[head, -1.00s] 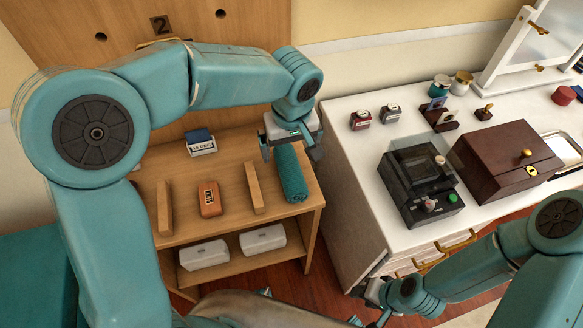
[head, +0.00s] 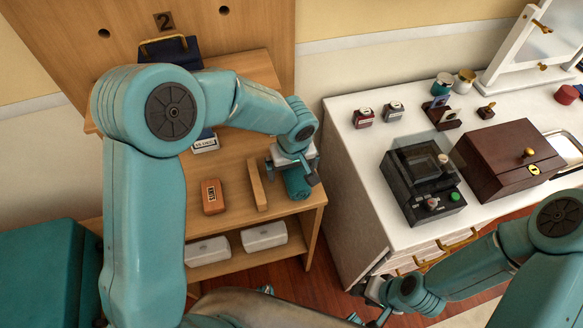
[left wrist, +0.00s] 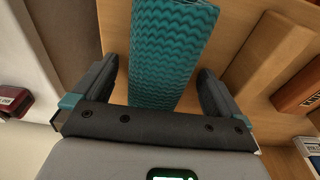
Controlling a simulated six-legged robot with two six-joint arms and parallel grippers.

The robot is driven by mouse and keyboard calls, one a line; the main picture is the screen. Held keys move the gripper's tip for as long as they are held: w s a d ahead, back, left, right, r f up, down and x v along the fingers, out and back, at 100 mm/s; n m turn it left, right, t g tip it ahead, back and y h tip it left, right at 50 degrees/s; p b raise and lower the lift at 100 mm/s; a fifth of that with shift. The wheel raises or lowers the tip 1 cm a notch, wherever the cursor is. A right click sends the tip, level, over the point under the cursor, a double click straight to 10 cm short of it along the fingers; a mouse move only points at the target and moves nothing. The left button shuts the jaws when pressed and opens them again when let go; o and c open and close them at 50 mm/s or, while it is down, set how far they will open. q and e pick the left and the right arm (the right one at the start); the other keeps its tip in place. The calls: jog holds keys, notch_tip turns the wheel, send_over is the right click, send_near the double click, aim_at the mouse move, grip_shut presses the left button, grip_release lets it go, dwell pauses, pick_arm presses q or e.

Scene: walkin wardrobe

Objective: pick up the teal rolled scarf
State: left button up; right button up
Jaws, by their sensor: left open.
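The teal rolled scarf (head: 297,186) lies on the wooden shelf top near its right edge. In the left wrist view the scarf (left wrist: 168,50) has a wavy knit pattern and runs up the picture between the two fingers. My left gripper (head: 294,172) is over the scarf in the head view, hiding its far part. In the left wrist view the left gripper (left wrist: 158,82) is open, with one finger on each side of the scarf and a gap showing on both sides. My right gripper (head: 376,305) is low beside the white dresser, partly hidden by its arm.
A wooden divider (head: 257,187) stands left of the scarf, with an orange box (head: 212,197) beyond it. White cases (head: 264,236) sit on the lower shelf. The white dresser (head: 345,160) stands to the right across a gap, holding a dark machine (head: 422,185) and a brown box (head: 508,160).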

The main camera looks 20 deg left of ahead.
pick_arm(q)
jog(key=c, duration=1.2)
jog(key=shift+o, duration=0.2)
jog(key=shift+r, duration=0.15)
